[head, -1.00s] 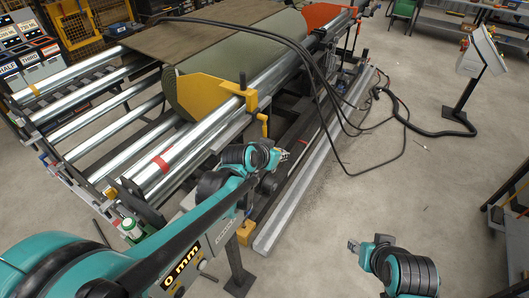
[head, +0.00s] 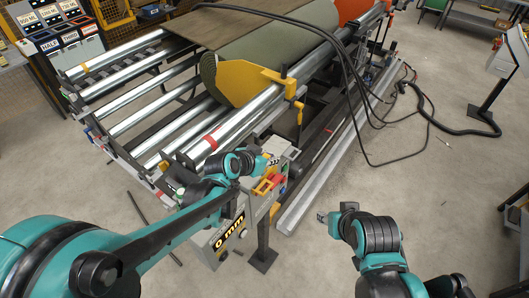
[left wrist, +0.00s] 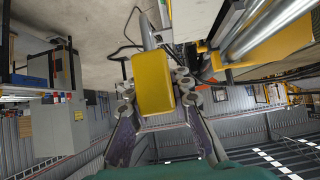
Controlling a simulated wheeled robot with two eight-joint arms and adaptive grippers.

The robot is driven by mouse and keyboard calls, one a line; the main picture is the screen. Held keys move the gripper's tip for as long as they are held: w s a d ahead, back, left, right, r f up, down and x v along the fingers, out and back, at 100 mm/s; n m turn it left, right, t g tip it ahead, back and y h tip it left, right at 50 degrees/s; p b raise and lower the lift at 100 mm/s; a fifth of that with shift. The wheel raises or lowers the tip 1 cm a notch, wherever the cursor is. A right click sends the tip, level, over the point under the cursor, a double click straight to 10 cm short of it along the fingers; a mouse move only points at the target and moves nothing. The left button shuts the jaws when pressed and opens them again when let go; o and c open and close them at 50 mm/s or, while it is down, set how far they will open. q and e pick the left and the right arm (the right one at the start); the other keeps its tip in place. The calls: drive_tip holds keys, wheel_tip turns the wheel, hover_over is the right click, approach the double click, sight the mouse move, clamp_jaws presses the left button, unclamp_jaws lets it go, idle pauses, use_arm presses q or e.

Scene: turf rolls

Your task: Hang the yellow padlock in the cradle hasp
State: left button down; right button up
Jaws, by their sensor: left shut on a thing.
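The yellow padlock (left wrist: 153,83) is between the two fingers of my left gripper (left wrist: 152,95) in the left wrist view, its block-shaped body gripped. A grey bar shows just above it; I cannot tell whether this is its shackle. In the head view my left gripper (head: 262,164) is over a grey control box (head: 234,236) with a yellow and red fitting (head: 267,185). The padlock is not clear there. I cannot make out the cradle hasp with certainty. My right gripper (head: 326,217) is over the floor, apart from the machine; its fingers are too small to read.
The roller machine carries a green turf roll (head: 280,58) with a yellow end plate (head: 245,82). A yellow bracket (head: 290,88) sits on its rail. Black hoses (head: 350,85) hang over the right side. A long metal beam (head: 318,180) lies along the floor. Open floor is at the right.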

use_arm(q)
drive_tip(key=shift+d, duration=0.1)
drive_tip(key=shift+f, duration=0.1)
drive_tip(key=b, duration=0.6)
hover_over(269, 182)
drive_tip(key=f, duration=0.5)
drive_tip(key=shift+w+d+f, duration=0.1)
drive_tip(key=shift+w+f, duration=0.1)
drive_tip(key=shift+f, duration=0.2)
idle(1.2)
drive_tip(key=shift+f+b, duration=2.25)
drive_tip(key=shift+f, duration=0.25)
drive_tip(key=c, duration=1.3)
unclamp_jaws()
drive_tip(key=shift+s+r, duration=0.1)
drive_tip(key=shift+s, duration=0.05)
